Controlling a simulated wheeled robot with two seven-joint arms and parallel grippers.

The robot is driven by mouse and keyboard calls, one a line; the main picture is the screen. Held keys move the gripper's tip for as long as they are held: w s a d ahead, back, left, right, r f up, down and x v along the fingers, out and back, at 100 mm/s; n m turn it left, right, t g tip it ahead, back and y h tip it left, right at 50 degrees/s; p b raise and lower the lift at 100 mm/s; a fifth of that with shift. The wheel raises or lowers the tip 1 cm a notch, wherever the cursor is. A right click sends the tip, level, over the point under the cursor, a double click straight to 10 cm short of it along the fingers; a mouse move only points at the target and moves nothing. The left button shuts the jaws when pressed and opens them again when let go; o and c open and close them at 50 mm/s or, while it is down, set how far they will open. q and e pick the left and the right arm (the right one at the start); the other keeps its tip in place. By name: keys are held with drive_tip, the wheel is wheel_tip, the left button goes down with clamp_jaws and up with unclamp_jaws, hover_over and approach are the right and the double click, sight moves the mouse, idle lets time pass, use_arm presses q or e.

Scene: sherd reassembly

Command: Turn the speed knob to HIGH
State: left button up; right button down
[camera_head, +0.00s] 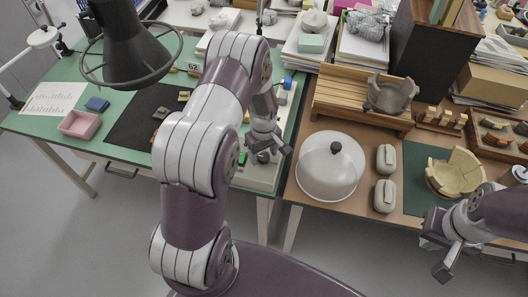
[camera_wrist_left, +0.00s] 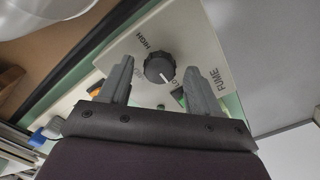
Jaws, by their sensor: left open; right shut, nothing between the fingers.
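The speed knob (camera_wrist_left: 159,67) is round and black with a white pointer line, on a pale panel (camera_wrist_left: 203,43) in the left wrist view. The word HIGH stands at its upper left; the pointer faces lower right, away from HIGH, near a partly hidden label. My left gripper (camera_wrist_left: 158,72) is open, with one finger on each side of the knob in the picture; I cannot tell whether they touch it. In the head view my left gripper (camera_head: 266,143) is over the pale unit on the green bench. My right gripper (camera_head: 447,258) is shut and empty at the lower right.
A white dome (camera_head: 325,170) and two grey blocks (camera_head: 385,196) stand on the wooden table, beside a partly assembled pot (camera_head: 455,174). A wooden rack (camera_head: 350,101) is behind them.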

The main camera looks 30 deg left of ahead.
use_arm(q)
drive_tip(key=shift+s+f, duration=0.1)
drive_tip(key=shift+f, duration=0.2)
drive_tip(key=c, duration=1)
drive_tip(key=shift+c, duration=0.2)
